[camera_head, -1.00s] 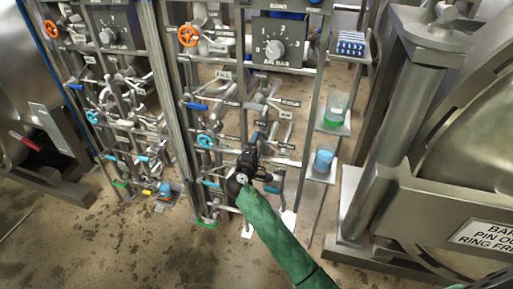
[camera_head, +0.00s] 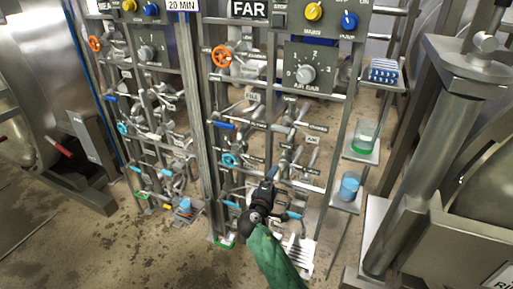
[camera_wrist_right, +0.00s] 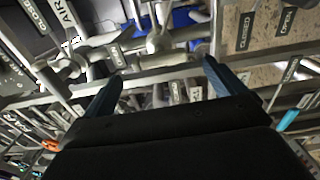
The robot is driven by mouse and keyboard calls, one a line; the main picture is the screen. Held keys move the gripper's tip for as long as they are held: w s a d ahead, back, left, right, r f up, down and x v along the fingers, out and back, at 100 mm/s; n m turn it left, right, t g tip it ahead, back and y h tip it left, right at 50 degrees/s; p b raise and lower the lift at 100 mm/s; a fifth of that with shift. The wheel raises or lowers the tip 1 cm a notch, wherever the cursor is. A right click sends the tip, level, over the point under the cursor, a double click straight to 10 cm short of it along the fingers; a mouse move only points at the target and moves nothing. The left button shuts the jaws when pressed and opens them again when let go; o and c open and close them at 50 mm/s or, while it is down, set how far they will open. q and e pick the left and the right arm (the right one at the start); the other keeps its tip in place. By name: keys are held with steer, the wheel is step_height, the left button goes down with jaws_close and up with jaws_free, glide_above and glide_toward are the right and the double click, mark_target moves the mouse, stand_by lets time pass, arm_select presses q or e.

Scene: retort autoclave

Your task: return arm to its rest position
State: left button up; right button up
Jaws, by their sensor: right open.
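My right arm, in a green sleeve, comes up from the bottom of the head view. Its black gripper (camera_head: 270,178) is in front of the lower part of the FAR valve panel (camera_head: 317,62). In the right wrist view the two blue-grey fingers of the gripper (camera_wrist_right: 162,85) stand wide apart, with nothing between them. Pipes and levers of the panel show behind them. I cannot tell from these views whether any finger touches a pipe. My left gripper does not show.
Orange (camera_head: 222,56) and blue (camera_head: 229,161) handwheels and several levers crowd the panel. A shelf at its right holds a blue rack (camera_head: 383,70), a green-bottomed beaker (camera_head: 364,136) and a blue cup (camera_head: 349,186). A steel vessel frame (camera_head: 425,150) stands at the right. Floor (camera_head: 110,240) is open at lower left.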

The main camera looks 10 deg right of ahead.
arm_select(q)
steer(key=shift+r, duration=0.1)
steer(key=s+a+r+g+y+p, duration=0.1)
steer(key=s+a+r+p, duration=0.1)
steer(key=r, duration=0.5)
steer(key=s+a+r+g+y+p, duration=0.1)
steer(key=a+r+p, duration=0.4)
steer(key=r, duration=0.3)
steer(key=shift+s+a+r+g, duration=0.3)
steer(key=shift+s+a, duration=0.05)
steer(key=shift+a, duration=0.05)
arm_select(e)
steer(key=s+a+f+m+g+y, duration=0.1)
steer(key=s+f+m+g+y, duration=0.1)
steer(key=s, duration=1.3)
steer(key=s+a+f+m+g+y, duration=0.2)
steer(key=s+g+y, duration=0.4)
steer(key=s, duration=0.8)
steer(key=s+a+f+m+g+y, duration=0.2)
steer(key=s+f+m+g+y, duration=0.1)
steer(key=s, duration=1.2)
steer(key=shift+s+a+f+m+g+y, duration=0.3)
steer(key=shift+m+g+y, duration=0.1)
steer(key=shift+m+g, duration=0.55)
